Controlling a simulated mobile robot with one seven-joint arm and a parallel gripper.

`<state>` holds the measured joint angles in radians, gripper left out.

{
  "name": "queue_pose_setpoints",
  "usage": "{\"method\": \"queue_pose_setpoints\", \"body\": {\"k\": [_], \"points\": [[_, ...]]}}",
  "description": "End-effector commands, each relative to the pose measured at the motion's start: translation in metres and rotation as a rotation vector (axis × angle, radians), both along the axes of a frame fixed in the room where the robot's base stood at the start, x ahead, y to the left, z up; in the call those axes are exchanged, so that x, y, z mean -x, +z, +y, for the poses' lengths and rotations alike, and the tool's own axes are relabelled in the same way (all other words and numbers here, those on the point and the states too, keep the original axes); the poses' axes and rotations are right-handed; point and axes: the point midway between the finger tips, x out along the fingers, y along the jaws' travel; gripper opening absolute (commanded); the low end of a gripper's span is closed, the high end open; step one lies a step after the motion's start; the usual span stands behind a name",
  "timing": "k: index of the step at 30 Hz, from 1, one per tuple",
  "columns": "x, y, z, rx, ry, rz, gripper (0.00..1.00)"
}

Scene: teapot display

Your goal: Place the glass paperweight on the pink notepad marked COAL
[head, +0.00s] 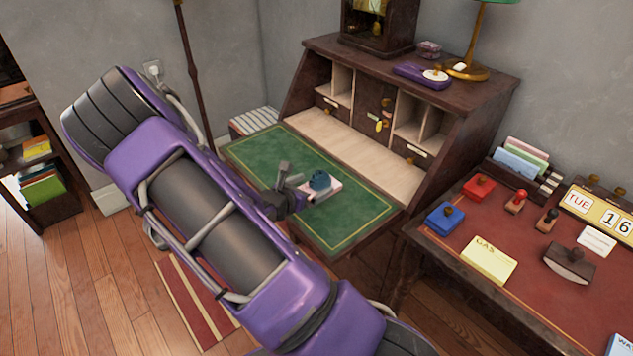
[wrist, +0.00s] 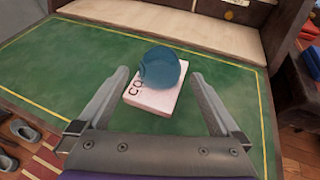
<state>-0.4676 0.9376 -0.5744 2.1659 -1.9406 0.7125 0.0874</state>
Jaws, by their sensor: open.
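The blue glass paperweight (wrist: 160,68) sits on the pink notepad (wrist: 153,101) on the green writing surface of the desk. In the wrist view the letters "CO" show on the pad's left side; the glass hides the rest of the word. In the head view the paperweight (head: 320,180) and a corner of the notepad (head: 334,187) show just beyond my gripper (head: 303,183). In the wrist view my gripper (wrist: 164,82) is open, with one finger on each side of the pad and paperweight, apart from both.
The green writing surface (head: 262,152) is otherwise clear. Pigeonholes and small drawers (head: 375,110) rise behind it. A red-topped desk (head: 520,275) at the right holds a yellow GAS notepad (head: 489,259), a blue ink pad (head: 445,217), a red ink pad (head: 479,188) and stamps.

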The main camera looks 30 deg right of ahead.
Motion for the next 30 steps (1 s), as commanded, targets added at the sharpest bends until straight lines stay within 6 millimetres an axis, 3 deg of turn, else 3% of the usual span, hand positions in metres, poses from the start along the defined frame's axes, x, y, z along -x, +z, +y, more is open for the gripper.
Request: {"method": "queue_pose_setpoints", "body": {"k": [6,12,30], "points": [[0.02,0.021,0.042,-0.002,0.003,-0.002,1.0],[0.033,0.032,0.067,-0.002,0.001,-0.001,1.0],[0.038,0.035,0.076,0.0,-0.001,0.0,1.0]]}}
